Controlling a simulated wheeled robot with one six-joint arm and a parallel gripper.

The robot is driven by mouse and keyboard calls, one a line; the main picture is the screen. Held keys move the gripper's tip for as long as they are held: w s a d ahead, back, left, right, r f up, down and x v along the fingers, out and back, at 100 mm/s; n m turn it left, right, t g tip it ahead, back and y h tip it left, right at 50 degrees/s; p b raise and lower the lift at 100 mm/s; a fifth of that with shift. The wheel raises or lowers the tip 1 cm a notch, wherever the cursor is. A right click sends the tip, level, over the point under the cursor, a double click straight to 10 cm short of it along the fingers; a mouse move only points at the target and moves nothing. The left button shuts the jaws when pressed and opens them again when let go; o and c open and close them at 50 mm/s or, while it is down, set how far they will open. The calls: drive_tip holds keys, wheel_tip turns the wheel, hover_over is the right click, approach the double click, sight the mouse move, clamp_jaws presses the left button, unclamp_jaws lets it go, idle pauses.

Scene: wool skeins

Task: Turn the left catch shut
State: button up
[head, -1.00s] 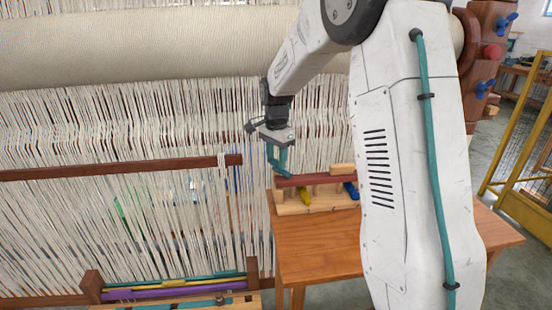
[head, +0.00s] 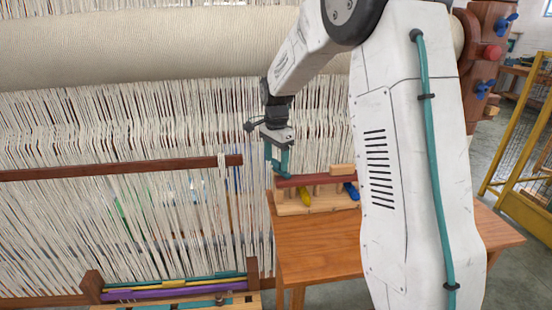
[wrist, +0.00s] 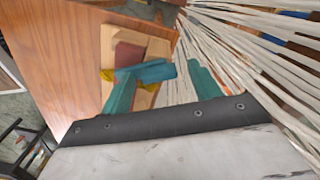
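A teal catch (wrist: 148,72) lies across the left end of a dark red bar (head: 320,180) on a wooden rack (head: 318,208). In the head view the catch (head: 287,177) shows just below my fingers. My gripper (head: 277,172) points down over this end of the rack. In the wrist view its two teal fingers stand wide apart, and the catch lies between their tips, its length running from one finger towards the other. The left fingertip overlaps the catch's end in that view; I cannot tell whether they touch. The bar's right end is hidden by my arm.
A yellow skein-like piece (head: 305,195) and a blue one (head: 350,190) are under the bar. The rack stands on a wooden table (head: 320,250) with bare top in front. Loom warp threads (head: 130,130) hang close behind and to the left of my gripper.

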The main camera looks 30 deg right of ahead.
sight(276, 161)
wheel_tip(276, 161, up, 8)
drive_tip(key=shift+f, duration=0.1)
idle(0.4)
idle(0.5)
drive_tip(key=shift+n, duration=0.5)
drive_tip(key=s+a+n, duration=0.4)
drive_tip(key=s+n, duration=0.1)
drive_tip(key=s, duration=0.7)
drive_tip(key=s+a+r+n+t, duration=0.1)
drive_tip(key=s+a+n, duration=0.3)
drive_tip(key=s, duration=0.8)
drive_tip(key=s+a+r+n, duration=0.1)
drive_tip(key=s+a+n, duration=0.4)
drive_tip(key=s, duration=0.8)
drive_tip(key=shift+n, duration=0.9)
